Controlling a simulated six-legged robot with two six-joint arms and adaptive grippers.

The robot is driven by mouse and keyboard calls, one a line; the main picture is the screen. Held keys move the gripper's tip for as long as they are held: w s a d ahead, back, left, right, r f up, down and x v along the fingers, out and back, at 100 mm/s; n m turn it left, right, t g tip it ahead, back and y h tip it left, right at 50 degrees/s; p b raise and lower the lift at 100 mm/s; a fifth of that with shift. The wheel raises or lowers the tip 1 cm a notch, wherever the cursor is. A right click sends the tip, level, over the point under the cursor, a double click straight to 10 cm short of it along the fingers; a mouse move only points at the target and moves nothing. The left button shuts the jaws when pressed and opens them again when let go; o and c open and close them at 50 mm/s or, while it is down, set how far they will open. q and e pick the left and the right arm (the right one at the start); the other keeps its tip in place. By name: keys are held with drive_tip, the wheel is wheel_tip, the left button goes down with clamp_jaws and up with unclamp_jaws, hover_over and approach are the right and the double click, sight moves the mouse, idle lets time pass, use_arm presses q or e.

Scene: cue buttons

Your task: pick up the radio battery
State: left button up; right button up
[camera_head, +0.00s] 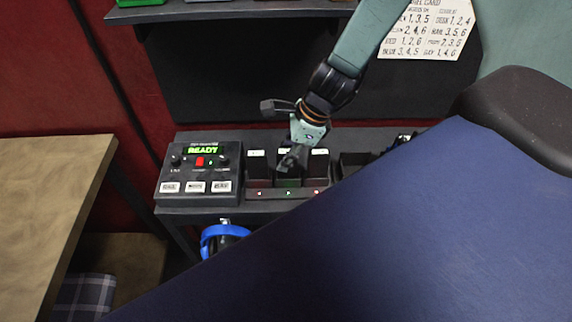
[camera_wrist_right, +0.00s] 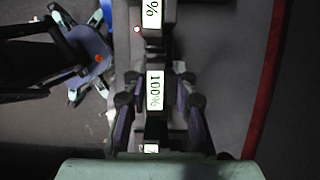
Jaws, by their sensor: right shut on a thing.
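Several dark radio batteries with white labels stand in a charger (camera_head: 240,207). My right gripper (camera_head: 291,160) reaches down from above onto the middle battery (camera_head: 288,182), over a green light. In the right wrist view this battery reads 100% (camera_wrist_right: 155,90), upright between my right fingers, which are shut on it. It appears to be in its slot still; its base is hidden. A left battery (camera_head: 258,170) and a right battery (camera_head: 319,168) stand beside it, over red lights.
A control box (camera_head: 198,150) displaying READY stands left of the charger. A blue ring-shaped thing (camera_head: 212,232) is below the shelf's front edge. A large blue surface (camera_head: 420,230) blocks the lower right. A wooden table (camera_head: 45,190) is at the left; a card (camera_head: 425,35) hangs behind.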

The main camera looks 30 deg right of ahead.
drive_tip(key=shift+w+a, duration=0.1)
drive_tip(key=shift+w, duration=0.05)
drive_tip(key=shift+c, duration=1.5)
drive_tip(key=shift+s+d+r, duration=0.1)
drive_tip(key=shift+s+d, duration=0.15)
drive_tip(key=shift+s, duration=0.2)
clamp_jaws()
drive_tip(key=shift+w+a, duration=0.1)
drive_tip(key=shift+w, duration=0.15)
drive_tip(key=shift+s+r+p, duration=0.15)
drive_tip(key=shift+r+p, duration=0.55)
drive_tip(key=shift+r, duration=0.05)
wheel_tip(320, 180, up, 3)
drive_tip(key=p, duration=0.3)
wheel_tip(320, 180, up, 3)
drive_tip(key=shift+f+p, duration=0.1)
drive_tip(key=shift+p, duration=0.85)
drive_tip(key=shift+r, duration=0.8)
drive_tip(key=shift+r+b, duration=0.3)
drive_tip(key=shift+r, duration=0.1)
use_arm(q)
wheel_tip(320, 180, up, 6)
drive_tip(key=shift+s+f, duration=0.1)
